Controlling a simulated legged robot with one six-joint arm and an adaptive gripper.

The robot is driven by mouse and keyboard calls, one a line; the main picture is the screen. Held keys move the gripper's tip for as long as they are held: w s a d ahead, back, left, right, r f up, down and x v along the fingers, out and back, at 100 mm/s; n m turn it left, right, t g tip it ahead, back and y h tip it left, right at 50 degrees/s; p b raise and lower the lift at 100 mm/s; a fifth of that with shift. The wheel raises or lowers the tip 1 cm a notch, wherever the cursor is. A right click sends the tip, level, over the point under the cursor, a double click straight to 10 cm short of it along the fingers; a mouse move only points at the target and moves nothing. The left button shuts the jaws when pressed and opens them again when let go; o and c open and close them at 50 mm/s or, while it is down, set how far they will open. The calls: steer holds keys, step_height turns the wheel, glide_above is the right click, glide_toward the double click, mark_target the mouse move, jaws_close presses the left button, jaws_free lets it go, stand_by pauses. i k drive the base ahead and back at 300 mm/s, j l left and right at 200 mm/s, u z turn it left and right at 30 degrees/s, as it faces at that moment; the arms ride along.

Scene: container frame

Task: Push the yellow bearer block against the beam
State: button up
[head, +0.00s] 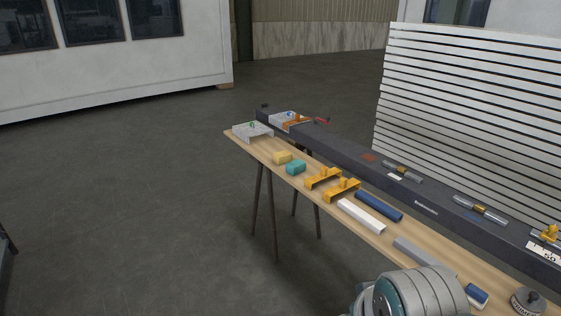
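The yellow bearer block (282,158) lies on the narrow wooden bench (255,147), towards its far end. The long dark grey beam (335,143) runs along the back side of the bench. A strip of bench top seems to show between the yellow block and the beam, so they look apart. My gripper is not in view. Only a rounded grey part of my arm shows at the bottom edge, near the front part of the bench and well away from the yellow block.
A grey metal bracket (252,132) stands at the bench's far end. Two orange clamps (324,178), white and blue bars (362,216) lie nearer. Levels (403,172) rest on the beam. Floor left of the bench is clear.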

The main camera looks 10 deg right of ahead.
mark_target(282, 157)
steer(key=i+j, duration=0.1)
steer(key=i, duration=0.4)
steer(key=i+j+z, duration=0.1)
steer(key=i, duration=0.4)
steer(key=i+j, duration=0.15)
steer(key=i, duration=0.35)
steer(key=i+j, duration=0.1)
steer(key=i, duration=0.4)
steer(key=i+j+z, duration=0.1)
steer(key=i, duration=0.4)
steer(key=i+j, duration=0.2)
steer(key=i, duration=0.3)
